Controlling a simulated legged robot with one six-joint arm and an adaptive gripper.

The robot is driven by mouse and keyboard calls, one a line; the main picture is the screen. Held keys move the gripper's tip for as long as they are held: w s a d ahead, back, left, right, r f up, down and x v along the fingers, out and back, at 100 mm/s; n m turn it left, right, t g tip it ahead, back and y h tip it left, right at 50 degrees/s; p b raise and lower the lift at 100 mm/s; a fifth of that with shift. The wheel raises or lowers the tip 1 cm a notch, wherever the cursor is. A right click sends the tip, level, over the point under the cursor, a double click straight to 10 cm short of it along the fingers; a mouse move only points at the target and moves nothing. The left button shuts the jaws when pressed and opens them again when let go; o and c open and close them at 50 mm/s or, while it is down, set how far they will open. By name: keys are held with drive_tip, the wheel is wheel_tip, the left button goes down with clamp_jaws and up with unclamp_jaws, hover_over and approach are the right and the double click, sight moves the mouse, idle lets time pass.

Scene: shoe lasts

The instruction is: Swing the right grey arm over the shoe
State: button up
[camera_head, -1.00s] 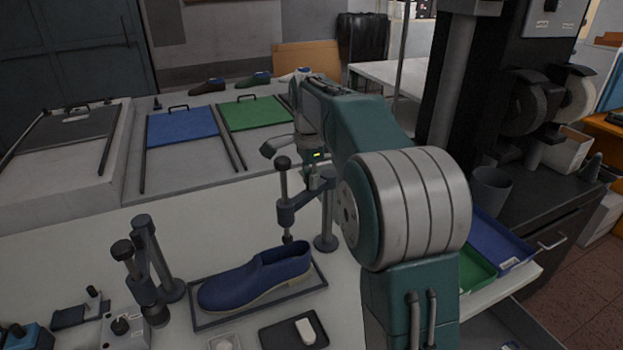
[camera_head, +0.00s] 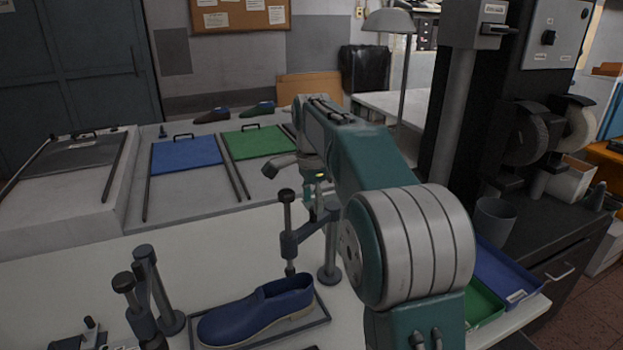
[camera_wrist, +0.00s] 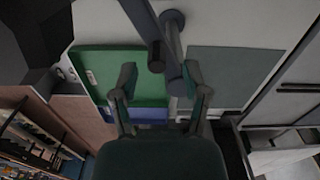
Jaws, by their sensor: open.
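The blue shoe (camera_head: 255,312) lies in a dark-rimmed tray on the pale bench in the head view. The right grey arm (camera_head: 305,236) reaches left from its upright post (camera_head: 330,258). It carries a vertical rod with a dark knob (camera_head: 287,196), whose lower end appears just behind the shoe's opening. My gripper's fingers are hard to make out in the head view, near the post top. In the wrist view my gripper (camera_wrist: 160,82) is open. Its fingers stand either side of the grey post (camera_wrist: 172,55); contact cannot be told.
The left grey arm (camera_head: 145,295) stands left of the shoe. Green (camera_head: 484,303) and blue (camera_head: 505,270) trays lie right of my arm. A dark machine (camera_head: 510,150) rises at the right. Blue (camera_head: 185,155) and green (camera_head: 255,142) panels lie on the rear bench.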

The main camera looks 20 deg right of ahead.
sight(311, 208)
wheel_tip(311, 208, up, 9)
idle(0.3)
drive_tip(key=shift+a, duration=0.1)
drive_tip(key=s+a+n+t, duration=0.1)
drive_tip(key=s+a+n, duration=0.25)
drive_tip(key=s, duration=0.35)
drive_tip(key=s+a+n+t, duration=0.2)
drive_tip(key=s+n, duration=0.3)
drive_tip(key=s, duration=0.2)
drive_tip(key=s+a+f+n+t, duration=0.2)
drive_tip(key=s+f+n, duration=0.6)
drive_tip(key=s+f, duration=0.5)
drive_tip(key=shift+s+a+f+t, duration=0.15)
drive_tip(key=shift+s+f+t, duration=0.15)
drive_tip(key=shift+s, duration=0.95)
drive_tip(key=shift+r, duration=0.1)
